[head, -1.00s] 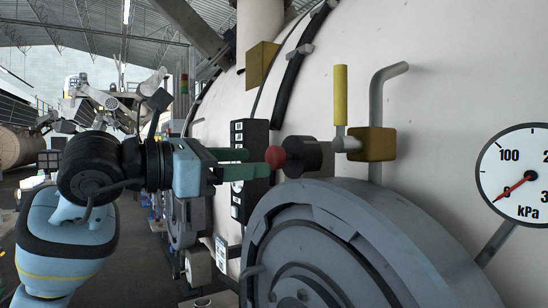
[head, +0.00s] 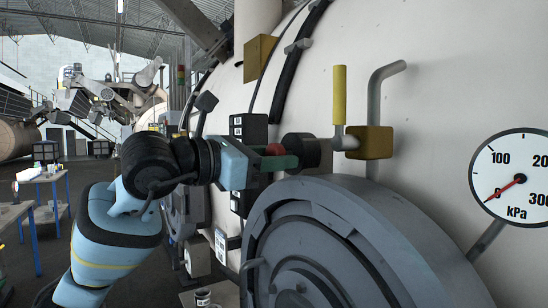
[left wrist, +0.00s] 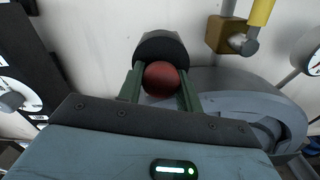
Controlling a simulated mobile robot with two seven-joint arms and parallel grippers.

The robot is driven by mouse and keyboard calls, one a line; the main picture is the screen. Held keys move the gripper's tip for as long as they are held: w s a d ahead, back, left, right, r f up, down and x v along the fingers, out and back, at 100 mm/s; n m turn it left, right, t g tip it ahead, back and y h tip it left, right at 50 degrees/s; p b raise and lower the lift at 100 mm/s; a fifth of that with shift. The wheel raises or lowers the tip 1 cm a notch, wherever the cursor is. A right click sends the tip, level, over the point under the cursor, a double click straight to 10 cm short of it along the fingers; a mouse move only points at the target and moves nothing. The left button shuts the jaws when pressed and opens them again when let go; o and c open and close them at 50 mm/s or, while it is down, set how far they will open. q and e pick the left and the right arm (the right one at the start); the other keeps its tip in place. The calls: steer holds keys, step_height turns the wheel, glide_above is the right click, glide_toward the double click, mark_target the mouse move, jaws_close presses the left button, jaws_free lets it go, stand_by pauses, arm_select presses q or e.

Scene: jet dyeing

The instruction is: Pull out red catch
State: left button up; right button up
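The red catch (head: 275,150) is a red ball-shaped knob on a black cylindrical housing (head: 302,149) that sticks out of the white machine wall above the round grey door. In the left wrist view the red knob (left wrist: 161,79) sits between the two green fingers, in front of the black housing (left wrist: 160,47). My left gripper (head: 283,161) reaches in from the left, its fingers on either side of the knob. A small gap seems to show at the fingers, so they appear open around it. My right gripper is in neither view.
A yellow-handled valve (head: 340,95) with a brass block (head: 370,142) and a grey pipe stands right of the catch. The round grey door (head: 340,240) lies just below. A pressure gauge (head: 512,175) is at right. A dark switch box (head: 249,130) is behind the gripper.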

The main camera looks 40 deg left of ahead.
arm_select(q)
jaws_close()
steer(key=shift+v, duration=1.25)
steer(key=o, duration=0.7)
jaws_free()
steer(key=shift+s+a, duration=0.1)
steer(key=shift+s, duration=0.1)
